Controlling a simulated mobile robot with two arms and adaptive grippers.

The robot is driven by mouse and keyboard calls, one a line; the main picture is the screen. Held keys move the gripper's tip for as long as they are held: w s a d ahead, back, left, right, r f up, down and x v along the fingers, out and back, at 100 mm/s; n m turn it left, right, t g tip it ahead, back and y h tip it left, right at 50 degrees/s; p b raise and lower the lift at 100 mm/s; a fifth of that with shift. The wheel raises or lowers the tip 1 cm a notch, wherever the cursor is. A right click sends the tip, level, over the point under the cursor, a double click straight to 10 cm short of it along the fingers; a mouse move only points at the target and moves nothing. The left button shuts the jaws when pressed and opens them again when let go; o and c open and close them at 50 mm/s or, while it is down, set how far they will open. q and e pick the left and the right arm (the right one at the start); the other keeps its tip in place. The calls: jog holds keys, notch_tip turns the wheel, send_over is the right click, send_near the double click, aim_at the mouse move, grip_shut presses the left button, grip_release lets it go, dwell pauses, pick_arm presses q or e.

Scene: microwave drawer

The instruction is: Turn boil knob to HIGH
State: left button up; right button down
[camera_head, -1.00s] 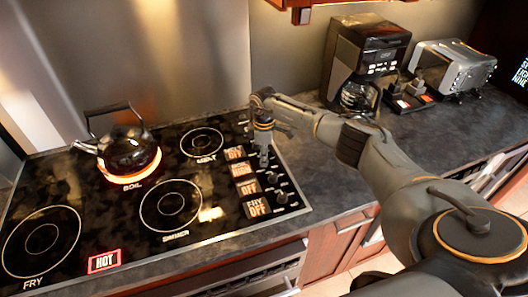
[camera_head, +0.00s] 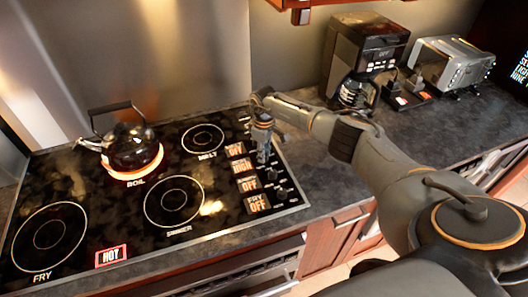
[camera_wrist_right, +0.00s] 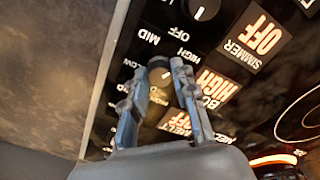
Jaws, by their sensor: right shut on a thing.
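The boil knob (camera_wrist_right: 160,77) is a small dark knob between the fingers of my right gripper (camera_wrist_right: 168,66), which is shut on it. The boil display (camera_wrist_right: 209,84) beside it reads HIGH in lit letters, and it also shows in the head view (camera_head: 242,167). In the head view my right gripper (camera_head: 263,157) points down onto the knob row at the cooktop's right side and hides the boil knob. The boil burner (camera_head: 137,172) glows orange under a black kettle (camera_head: 131,148). My left gripper is out of view.
The simmer knob (camera_wrist_right: 204,9) is close beside the gripper, and its display (camera_wrist_right: 254,37) reads OFF. The fry display (camera_head: 257,202) also reads OFF. A red HOT sign (camera_head: 111,255) is lit. A coffee maker (camera_head: 362,55) and a toaster (camera_head: 452,63) stand at the back right.

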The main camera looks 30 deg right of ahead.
jog(key=c, duration=1.1)
grip_release()
jog(key=shift+o, duration=0.2)
notch_tip(320, 180, up, 12)
